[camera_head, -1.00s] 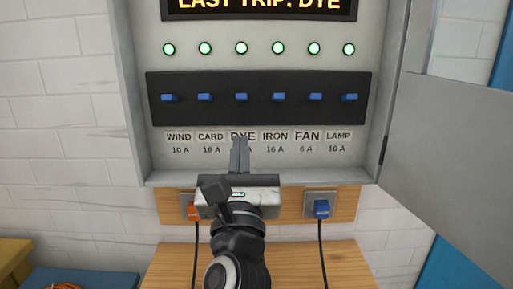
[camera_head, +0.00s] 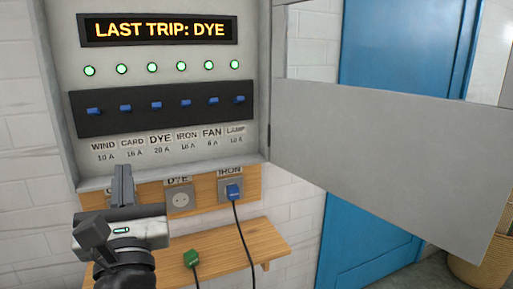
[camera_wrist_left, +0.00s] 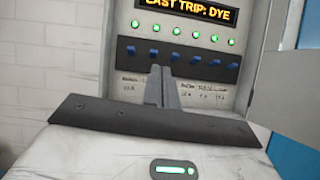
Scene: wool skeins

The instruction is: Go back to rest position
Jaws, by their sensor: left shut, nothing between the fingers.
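My left gripper (camera_head: 122,183) is in the lower left of the head view, pointing up, its fingers closed together with nothing between them. It overlaps the lower edge of the breaker cabinet (camera_head: 60,110) in the picture. In the left wrist view the closed fingers (camera_wrist_left: 161,87) stand in front of the cabinet's label row. The cabinet's black strip carries a row of blue switches (camera_head: 157,104), with lit green lights (camera_head: 152,68) above. The display (camera_head: 158,30) reads "LAST TRIP: DYE". My right gripper is not in view.
The grey cabinet door (camera_head: 390,150) hangs open to the right, before a blue door (camera_head: 400,45). A blue plug (camera_head: 233,191) is in the IRON socket; the DYE socket (camera_head: 180,201) is empty. A green plug (camera_head: 190,259) lies on the wooden shelf (camera_head: 240,243). The left socket is mostly hidden.

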